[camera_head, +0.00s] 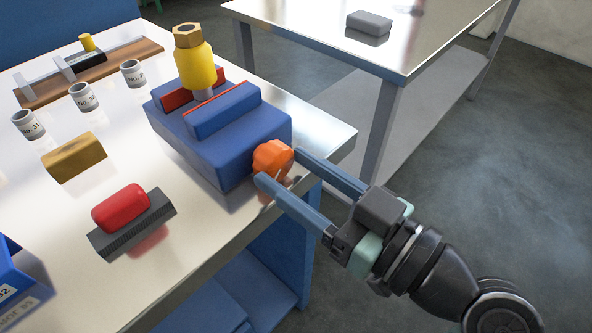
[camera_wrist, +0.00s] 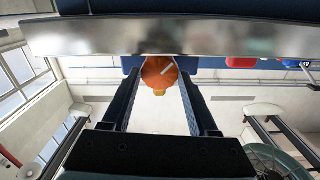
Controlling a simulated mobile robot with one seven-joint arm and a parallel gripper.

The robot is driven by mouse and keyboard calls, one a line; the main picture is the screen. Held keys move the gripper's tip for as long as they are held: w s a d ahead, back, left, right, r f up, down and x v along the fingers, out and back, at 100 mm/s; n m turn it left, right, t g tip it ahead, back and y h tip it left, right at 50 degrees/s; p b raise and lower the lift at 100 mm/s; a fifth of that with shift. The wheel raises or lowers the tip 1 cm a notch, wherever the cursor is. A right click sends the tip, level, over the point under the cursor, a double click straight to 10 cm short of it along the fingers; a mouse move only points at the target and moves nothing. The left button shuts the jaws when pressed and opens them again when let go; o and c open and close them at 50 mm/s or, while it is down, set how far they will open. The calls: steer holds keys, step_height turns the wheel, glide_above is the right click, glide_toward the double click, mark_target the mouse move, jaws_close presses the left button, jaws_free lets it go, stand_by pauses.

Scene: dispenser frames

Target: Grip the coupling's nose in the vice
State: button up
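The coupling (camera_head: 195,66) has a yellow body and a brass hex top. It stands upright with its grey nose (camera_head: 203,93) down between the red-faced jaws of the blue vice (camera_head: 255,130); I cannot tell whether both jaws touch it. The vice's orange knob (camera_head: 271,156) is on its near right end. My gripper (camera_head: 278,166) has one finger on each side of this knob and appears shut on it. In the wrist view the knob (camera_wrist: 158,72) sits between the fingertips (camera_wrist: 160,78), with no clear gap.
A red part (camera_head: 120,207) on a grey ribbed block, a brass-coloured block (camera_head: 74,158) and several numbered cups (camera_head: 84,97) stand on the metal bench (camera_head: 190,240). A wooden rack (camera_head: 40,95) is behind. Another table (camera_head: 400,50) stands at upper right. Floor is clear at right.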

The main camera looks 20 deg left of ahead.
steer(key=c, duration=0.8)
steer(key=m+p, duration=0.2)
steer(key=shift+r+p, duration=0.3)
steer(key=shift+p, duration=0.05)
steer(key=shift+f+m+p, duration=0.1)
steer(key=shift+m+p, duration=0.7)
steer(key=shift+m, duration=0.1)
steer(key=shift+f+m, duration=0.2)
steer(key=shift+m, duration=0.2)
steer(key=o, duration=1.3)
steer(key=shift+o, duration=0.2)
steer(key=p+v, duration=0.1)
steer(key=v, duration=1.2)
